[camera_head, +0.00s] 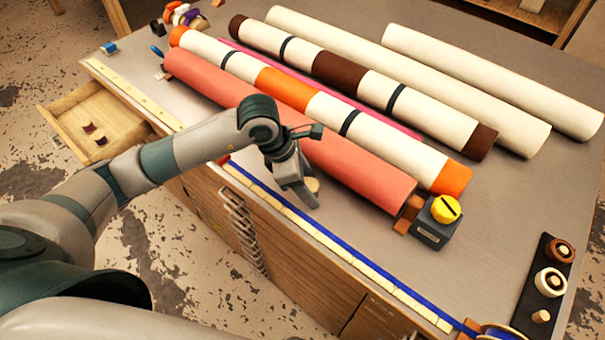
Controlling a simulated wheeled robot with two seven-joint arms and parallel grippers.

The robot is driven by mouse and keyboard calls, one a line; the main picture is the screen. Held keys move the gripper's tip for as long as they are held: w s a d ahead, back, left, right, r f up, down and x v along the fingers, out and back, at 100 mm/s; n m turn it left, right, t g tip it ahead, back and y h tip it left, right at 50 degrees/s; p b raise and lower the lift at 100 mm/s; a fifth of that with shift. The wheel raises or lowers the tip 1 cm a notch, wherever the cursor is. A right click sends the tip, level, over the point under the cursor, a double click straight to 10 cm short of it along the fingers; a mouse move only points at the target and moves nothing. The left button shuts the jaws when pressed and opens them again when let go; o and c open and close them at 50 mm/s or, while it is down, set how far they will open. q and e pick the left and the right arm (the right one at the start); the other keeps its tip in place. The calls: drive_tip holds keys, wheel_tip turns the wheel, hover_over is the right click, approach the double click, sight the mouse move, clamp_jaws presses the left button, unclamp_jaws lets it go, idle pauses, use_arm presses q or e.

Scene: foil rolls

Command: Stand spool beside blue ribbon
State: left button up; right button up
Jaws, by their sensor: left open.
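A blue ribbon (335,253) runs along the front edge of the table, beside a pale ruled strip. At the lower right corner it leads to a round roll (500,333), cut off by the picture edge. My left gripper (302,192) is open, pointing down close above the table near the front edge, behind the ribbon. A small round pale piece (314,185), perhaps a spool end, shows right at its fingers; I cannot tell whether they touch it. On a black board at the right stand a brown spool (560,251) and a white spool (551,282).
A bare peg (540,316) stands on the black board (529,292). A coral roll (345,150) lies just behind my gripper, with several long rolls beyond. A dark block with a yellow knob (445,209) stands at its right end. An open drawer (70,104) holds small pieces.

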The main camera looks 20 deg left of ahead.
use_arm(q)
drive_tip(key=shift+r, duration=0.15)
drive_tip(key=shift+a+r, duration=0.15)
drive_tip(key=shift+r, duration=0.1)
drive_tip(key=b+v, duration=0.4)
drive_tip(key=v, duration=0.7)
drive_tip(key=shift+r+b, duration=0.2)
drive_tip(key=shift+b, duration=0.1)
